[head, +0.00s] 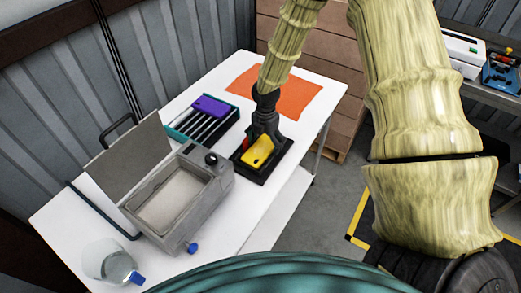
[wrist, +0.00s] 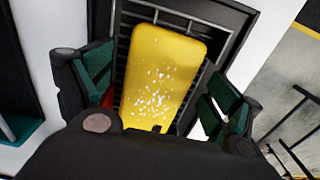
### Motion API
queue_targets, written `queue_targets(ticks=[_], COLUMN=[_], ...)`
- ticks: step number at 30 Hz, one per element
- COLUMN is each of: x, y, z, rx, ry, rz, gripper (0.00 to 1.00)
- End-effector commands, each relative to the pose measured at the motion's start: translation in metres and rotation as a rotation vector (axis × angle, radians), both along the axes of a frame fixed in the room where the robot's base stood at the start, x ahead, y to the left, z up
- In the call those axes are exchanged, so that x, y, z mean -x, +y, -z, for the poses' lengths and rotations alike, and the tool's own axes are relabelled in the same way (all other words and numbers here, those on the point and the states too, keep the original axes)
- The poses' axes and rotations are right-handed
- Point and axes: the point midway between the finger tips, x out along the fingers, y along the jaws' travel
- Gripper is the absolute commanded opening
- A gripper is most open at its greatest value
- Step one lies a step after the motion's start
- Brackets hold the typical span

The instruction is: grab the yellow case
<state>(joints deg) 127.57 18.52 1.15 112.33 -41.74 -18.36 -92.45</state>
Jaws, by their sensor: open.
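The yellow case (head: 258,151) is a flat rounded block with white specks on its face in the wrist view (wrist: 165,75). It rests tilted in a black slatted tray (head: 286,157) on the white table. My gripper (head: 262,140) is at the case from above. In the wrist view the open fingers (wrist: 158,95) stand on either side of the case, with gaps visible between the green pads and its edges. The case's lower end is partly hidden behind my gripper's dark body. A small red thing shows beside the left finger, mostly hidden.
A teal tray (head: 180,124) with a purple item (head: 210,105) stands left of the black tray. A grey box with an open lid (head: 214,184) is nearer, with a clear bottle (head: 112,264) at the front left. An orange mat (head: 300,95) lies behind. The table's right edge is close.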

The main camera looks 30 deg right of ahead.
Motion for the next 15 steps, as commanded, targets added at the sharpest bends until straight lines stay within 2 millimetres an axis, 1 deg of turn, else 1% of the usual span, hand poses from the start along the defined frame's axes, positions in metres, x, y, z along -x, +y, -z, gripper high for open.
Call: queue_targets(ticks=[15], x=[-0.0002], y=[0.0001], z=[0.0039], rx=[0.000], ry=[0.000], rz=[0.000], gripper=[0.91])
